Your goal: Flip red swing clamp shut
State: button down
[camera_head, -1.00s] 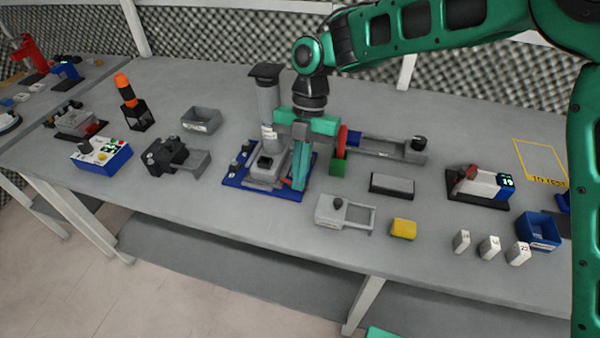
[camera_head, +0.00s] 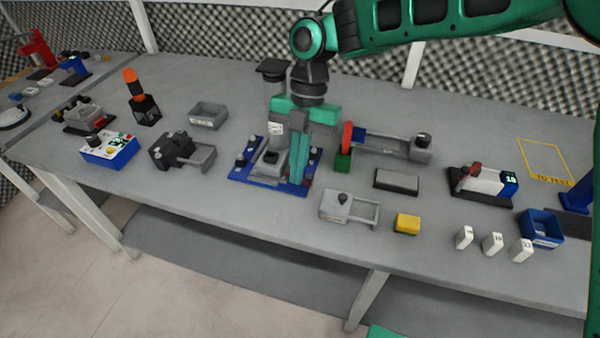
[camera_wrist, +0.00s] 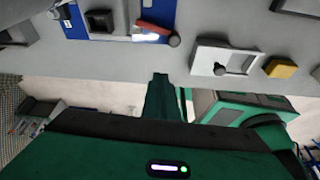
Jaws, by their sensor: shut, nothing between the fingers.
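The blue base plate (camera_head: 240,178) carries a grey block with a dark top (camera_head: 270,158). A tall grey column with a black cap (camera_head: 272,68) stands behind it. The red swing clamp is mostly hidden by my fingers in the head view; a small dark red end (camera_head: 308,178) shows at their right. In the wrist view its red bar with a round end (camera_wrist: 174,40) lies along the plate's edge, beside the dark block (camera_wrist: 100,20). My teal gripper (camera_head: 299,182) is shut and empty, pointing down at the plate's right side. Its fingertips (camera_wrist: 160,76) appear close to the bar's end; contact cannot be told.
A grey slide fixture (camera_head: 338,205) and yellow block (camera_head: 407,223) are in front right. A black clamp fixture (camera_head: 172,150) is left. Bare table lies between them.

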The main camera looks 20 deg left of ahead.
jog(key=v, duration=0.7)
jog(key=shift+r, duration=0.2)
jog(key=shift+w, duration=0.2)
